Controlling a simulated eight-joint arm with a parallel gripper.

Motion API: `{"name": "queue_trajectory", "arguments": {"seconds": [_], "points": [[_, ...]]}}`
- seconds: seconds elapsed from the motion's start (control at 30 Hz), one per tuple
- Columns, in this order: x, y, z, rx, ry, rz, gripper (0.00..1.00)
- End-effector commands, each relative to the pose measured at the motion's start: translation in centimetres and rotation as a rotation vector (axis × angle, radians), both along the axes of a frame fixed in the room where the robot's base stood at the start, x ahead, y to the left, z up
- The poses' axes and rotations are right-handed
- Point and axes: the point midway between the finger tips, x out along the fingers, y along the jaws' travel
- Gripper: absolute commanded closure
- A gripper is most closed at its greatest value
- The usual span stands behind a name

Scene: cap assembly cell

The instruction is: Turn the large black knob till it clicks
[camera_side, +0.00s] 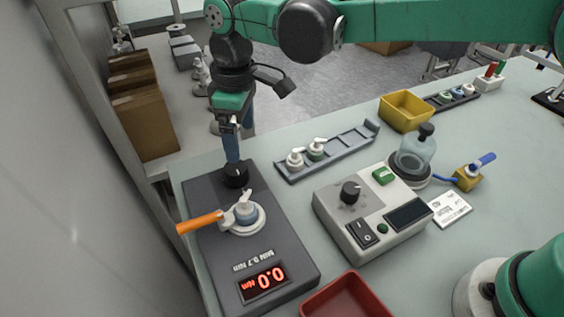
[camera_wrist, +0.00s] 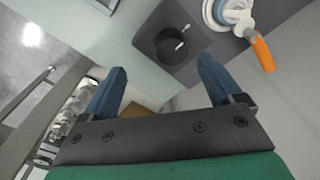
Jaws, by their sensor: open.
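The large black knob (camera_side: 235,176) stands at the far end of a dark grey tester plate (camera_side: 205,205). In the wrist view the knob (camera_wrist: 180,44), with a white pointer mark on top, lies beyond the fingertips and nearer the right one. My gripper (camera_side: 231,155) points down over the knob in the side view, its blue fingers overlapping the knob's upper edge there. The wrist view shows my gripper (camera_wrist: 162,65) with its fingers wide apart and nothing between them. I cannot tell whether a finger touches the knob.
A white capped fitting (camera_side: 246,215) with an orange handle (camera_side: 200,223) sits beside the knob. A red display (camera_side: 263,283) shows 0.0. A control box (camera_side: 372,215) with a smaller black knob (camera_side: 351,191), a grey rack (camera_side: 330,152) and a red tray (camera_side: 350,300) stand nearby.

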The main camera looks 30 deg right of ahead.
Motion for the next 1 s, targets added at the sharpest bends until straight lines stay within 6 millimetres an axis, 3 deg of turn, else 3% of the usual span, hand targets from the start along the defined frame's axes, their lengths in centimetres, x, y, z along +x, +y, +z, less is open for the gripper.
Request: {"name": "queue_trajectory", "arguments": {"seconds": [0.17,0.6,0.9,1.0], "points": [[-0.1,1.7,-1.5,-0.019,0.031,0.058,0.14],[-0.1,1.7,-6.6,-0.021,0.032,0.059,0.14],[-0.1,1.7,-6.9,-0.020,0.031,0.059,0.14],[-0.1,1.7,-6.9,-0.020,0.031,0.059,0.43]]}}
